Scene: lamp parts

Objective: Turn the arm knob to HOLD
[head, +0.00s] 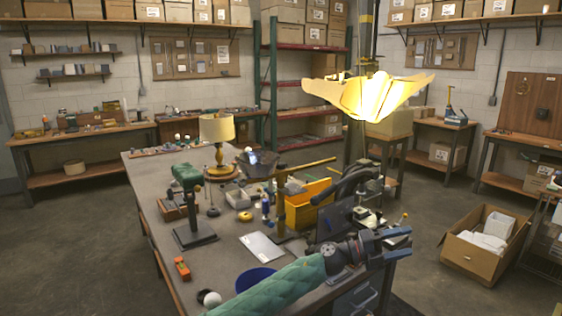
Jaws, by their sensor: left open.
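My left gripper (404,243) is at the front right of the workbench (130,200), at the end of the green-sleeved arm. Its two blue-grey fingers are apart, pointing right, with nothing seen between them. A brass horizontal arm (305,168) on an upright post (280,205) stands mid-bench, behind and left of the gripper. A lit lamp with a petal-like shade (368,95) hangs above and behind the gripper. I cannot make out the arm knob or any HOLD mark at this size. My right gripper does not show.
A yellow bin (306,208), a table lamp with a cream shade (217,130), a green-topped stand (190,205) and a blue bowl (255,279) stand on the bench. Dark curved equipment (345,185) is behind my gripper. An open cardboard box (480,254) sits on the floor at right.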

